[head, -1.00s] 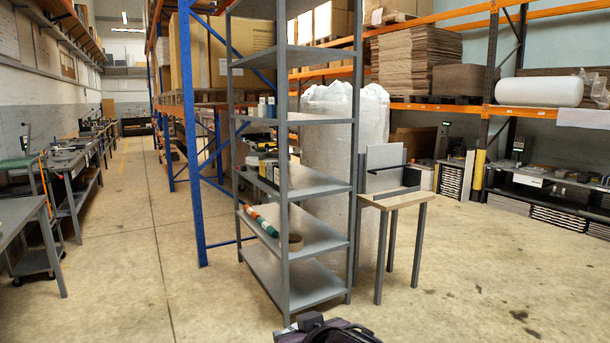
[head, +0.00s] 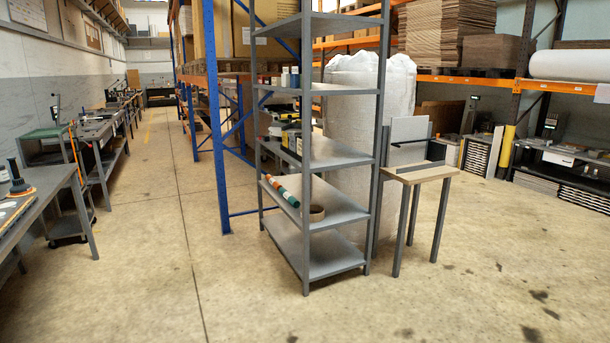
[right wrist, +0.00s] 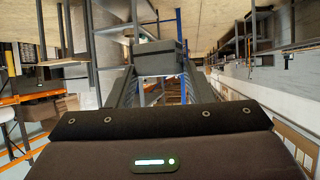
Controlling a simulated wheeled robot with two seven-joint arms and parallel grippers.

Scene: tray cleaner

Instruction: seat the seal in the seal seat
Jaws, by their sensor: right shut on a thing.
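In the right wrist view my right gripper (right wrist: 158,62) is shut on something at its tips. A small pale green patch shows just beyond the tips. Neither gripper is in the head view. I cannot pick out a seal seat. At the left edge of the head view a grey workbench (head: 62,196) holds a dark upright piece on an orange base (head: 18,182) and a board with pale round spots (head: 10,213), too small to identify.
The aisle floor (head: 160,240) between bench and rack is clear.

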